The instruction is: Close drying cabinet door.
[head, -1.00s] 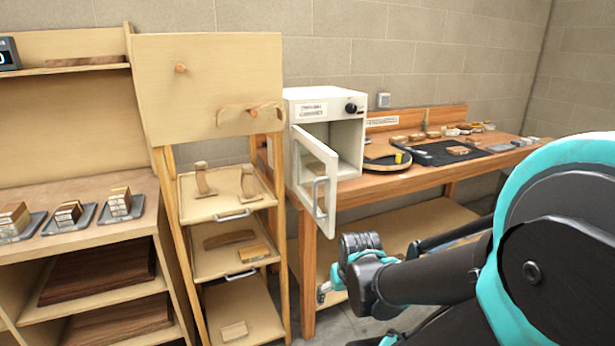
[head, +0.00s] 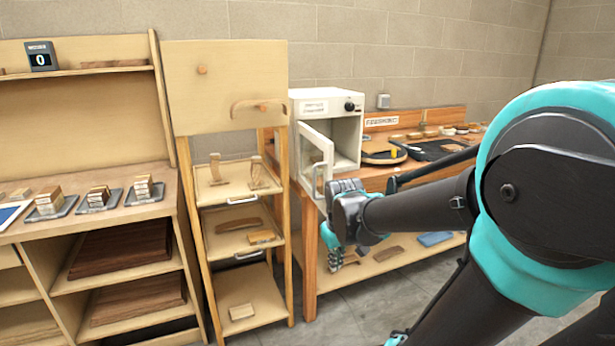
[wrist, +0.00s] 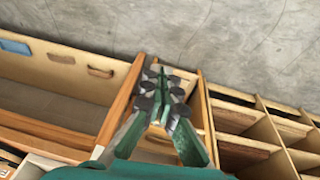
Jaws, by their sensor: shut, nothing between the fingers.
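The white drying cabinet (head: 347,107) stands on the left end of the wooden workbench. Its door (head: 315,155) stands open, swung out toward me from the left side, with a handle (head: 318,180) near its free edge. The inside of the cabinet shows through the opening. My forearm covers part of the bench front.
A wooden rack (head: 222,222) with shelves of small wooden parts stands left of the cabinet. A shelving unit (head: 75,228) is farther left. The bench's lower shelf (head: 337,281) holds several pieces. Bare concrete floor (head: 340,328) lies in front.

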